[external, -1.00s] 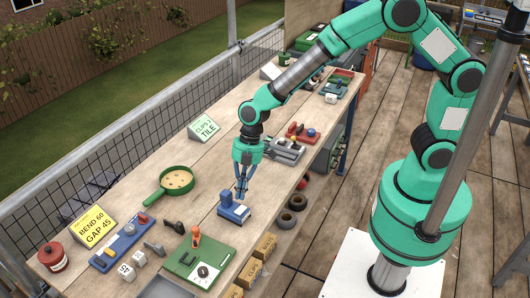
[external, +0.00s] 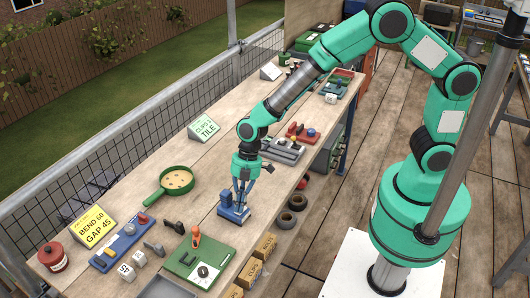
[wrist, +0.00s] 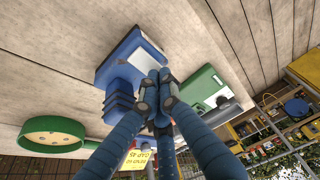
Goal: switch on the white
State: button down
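A blue block-shaped device (external: 234,214) sits near the table's right edge. In the wrist view its blue body (wrist: 132,58) shows with a stepped blue part at one side. My gripper (external: 239,203) is over it, fingers pointing down. In the wrist view the blue fingertips (wrist: 157,90) are drawn together beside the device, with nothing seen between them. I cannot tell whether they touch it. No white switch can be made out on the device; the fingers cover part of it. Small white marked cubes (external: 125,271) stand at the front left.
A green board (external: 200,262) with an orange-handled tool lies in front of the device. A green pan (external: 173,184) is to the left. Grey (external: 284,150) and red (external: 301,133) fixtures stand behind. Bare table lies between pan and device.

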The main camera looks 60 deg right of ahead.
jog(key=shift+a+f+h+p, duration=0.15)
jog(key=shift+h+p, duration=0.25)
jog(key=shift+p, duration=0.4)
jog(key=shift+a+f+p, duration=0.1)
jog(key=shift+f+p, duration=0.15)
jog(key=shift+p, duration=0.05)
jog(key=shift+d, duration=0.2)
jog(key=shift+d+r+b, duration=0.15)
jog(key=shift+d+b, duration=0.15)
jog(key=shift+d, duration=0.3)
jog(key=shift+r, duration=0.2)
